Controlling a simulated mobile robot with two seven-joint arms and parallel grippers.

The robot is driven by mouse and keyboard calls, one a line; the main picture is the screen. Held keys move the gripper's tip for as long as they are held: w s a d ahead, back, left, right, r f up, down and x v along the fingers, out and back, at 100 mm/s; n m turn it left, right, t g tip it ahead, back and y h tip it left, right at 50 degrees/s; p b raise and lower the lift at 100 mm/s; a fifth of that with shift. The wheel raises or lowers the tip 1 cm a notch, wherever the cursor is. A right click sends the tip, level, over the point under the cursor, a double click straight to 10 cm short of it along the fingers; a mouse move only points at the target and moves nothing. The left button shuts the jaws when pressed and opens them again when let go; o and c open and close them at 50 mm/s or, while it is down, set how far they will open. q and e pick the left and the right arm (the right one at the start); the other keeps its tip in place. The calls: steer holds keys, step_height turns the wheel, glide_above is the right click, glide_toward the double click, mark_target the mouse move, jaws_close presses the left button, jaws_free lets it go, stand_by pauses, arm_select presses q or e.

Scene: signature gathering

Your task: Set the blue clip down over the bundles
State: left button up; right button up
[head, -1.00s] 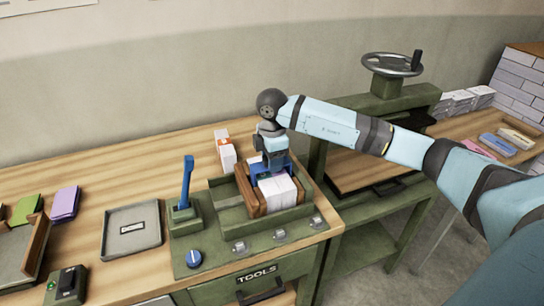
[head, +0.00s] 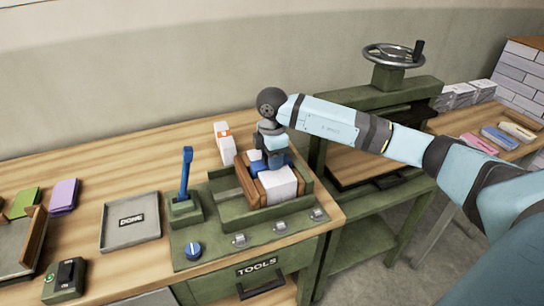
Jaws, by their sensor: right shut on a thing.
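The blue clip (head: 256,167) sits low over the white paper bundles (head: 279,186), between wooden side blocks in a green fixture (head: 237,219). My right gripper (head: 274,161) comes down from above and is shut on the clip. Its fingertips and part of the clip are hidden by the gripper body, so I cannot tell whether the clip touches the bundles. My left gripper is not in view.
A grey DONE tray (head: 131,226) lies further left, empty. A white and orange stack (head: 225,143) stands behind. A green press (head: 385,125) is at right.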

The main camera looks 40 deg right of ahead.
steer(key=shift+f, duration=0.1)
steer(key=o, duration=1)
